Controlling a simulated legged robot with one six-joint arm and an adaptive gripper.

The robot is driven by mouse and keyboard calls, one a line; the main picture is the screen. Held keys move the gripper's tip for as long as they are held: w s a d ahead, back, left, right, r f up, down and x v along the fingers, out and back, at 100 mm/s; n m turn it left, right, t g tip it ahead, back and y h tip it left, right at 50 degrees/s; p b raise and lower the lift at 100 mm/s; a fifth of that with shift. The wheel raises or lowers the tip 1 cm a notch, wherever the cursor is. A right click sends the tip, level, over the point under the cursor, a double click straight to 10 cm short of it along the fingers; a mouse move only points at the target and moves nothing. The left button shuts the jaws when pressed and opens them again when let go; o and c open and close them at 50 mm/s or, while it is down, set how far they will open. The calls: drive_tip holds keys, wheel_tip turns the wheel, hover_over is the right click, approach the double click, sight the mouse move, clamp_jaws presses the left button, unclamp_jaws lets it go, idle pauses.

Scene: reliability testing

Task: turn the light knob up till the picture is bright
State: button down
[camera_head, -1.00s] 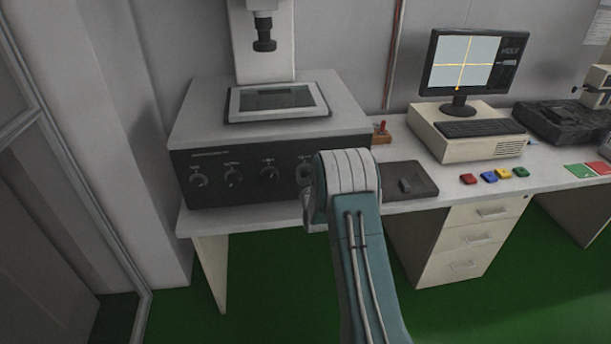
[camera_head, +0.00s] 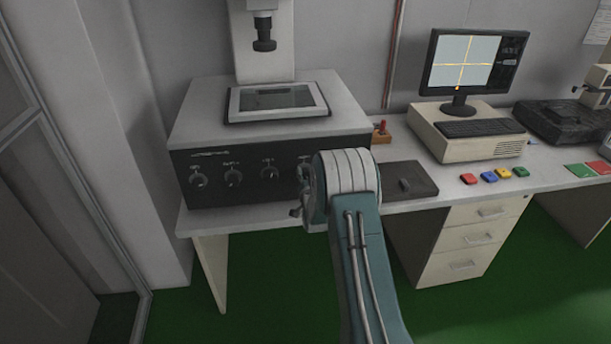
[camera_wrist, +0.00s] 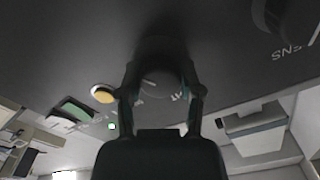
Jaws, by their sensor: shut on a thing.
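In the wrist view the two fingers of my gripper (camera_wrist: 161,92) are shut on a dark round knob (camera_wrist: 158,76), one finger on each side. A pale label beside it is partly hidden, so I cannot read which knob it is. In the head view the black front panel (camera_head: 240,193) of the microscope base carries a row of several knobs. My arm covers the panel's right end and hides my fingertips and the held knob. The monitor (camera_head: 466,62) shows a pale grey-blue picture with a yellow cross.
In the wrist view a yellow button (camera_wrist: 103,93) and a green light (camera_wrist: 112,127) sit left of my gripper, another knob (camera_wrist: 272,14) at upper right. In the head view a mouse pad (camera_head: 415,192) and coloured blocks (camera_head: 489,177) lie right of my arm.

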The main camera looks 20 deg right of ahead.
drive_tip(key=shift+s+a+f+m, duration=0.1)
drive_tip(key=shift+f+m, duration=0.1)
drive_tip(key=shift+m, duration=0.6)
drive_tip(key=shift+f+m, duration=0.2)
drive_tip(key=shift+m, duration=0.6)
drive_tip(key=shift+c, duration=1.3)
unclamp_jaws()
drive_tip(key=shift+r, duration=0.2)
drive_tip(key=v, duration=1.1)
drive_tip(key=shift+s, duration=0.35)
drive_tip(key=shift+a, duration=0.15)
